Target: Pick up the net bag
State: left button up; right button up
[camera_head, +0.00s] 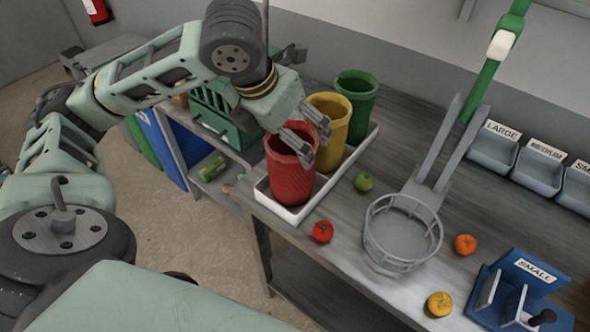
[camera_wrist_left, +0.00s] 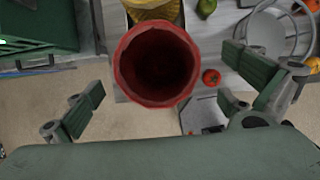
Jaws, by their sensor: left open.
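No item is labelled a net bag; three open-topped, net-textured containers, which may be net bags, stand upright in a row: red (camera_head: 289,178), yellow (camera_head: 334,112) and green (camera_head: 358,88). They stand in a white tray (camera_head: 294,214). My left gripper (camera_head: 310,142) is open above the red one's rim in the head view, hiding part of its mouth. In the left wrist view the red one (camera_wrist_left: 157,62) looks empty inside and lies between and beyond the spread fingers of my left gripper (camera_wrist_left: 172,102), which hold nothing. I cannot tell whether they touch it. My right gripper is not in view.
A lime (camera_head: 364,182), red tomato (camera_head: 323,232), orange fruit (camera_head: 465,244) and yellow fruit (camera_head: 439,304) lie on the bench. A blue SMALL holder (camera_head: 524,275) is at right; labelled bins (camera_head: 492,150) stand behind.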

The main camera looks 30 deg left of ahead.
aim_at(292, 167)
pick_arm(q)
jog(key=shift+x, duration=1.05)
jog(key=x, duration=0.2)
jog(key=shift+w+a+f, duration=0.15)
jog(key=shift+a+f, duration=0.05)
jog(key=shift+f, duration=0.05)
jog(key=shift+w+f, duration=0.2)
jog(key=shift+f, duration=0.05)
jog(key=shift+s, duration=0.1)
jog(key=shift+c, duration=1.3)
jog(key=c, duration=0.7)
jog(key=shift+c, duration=1)
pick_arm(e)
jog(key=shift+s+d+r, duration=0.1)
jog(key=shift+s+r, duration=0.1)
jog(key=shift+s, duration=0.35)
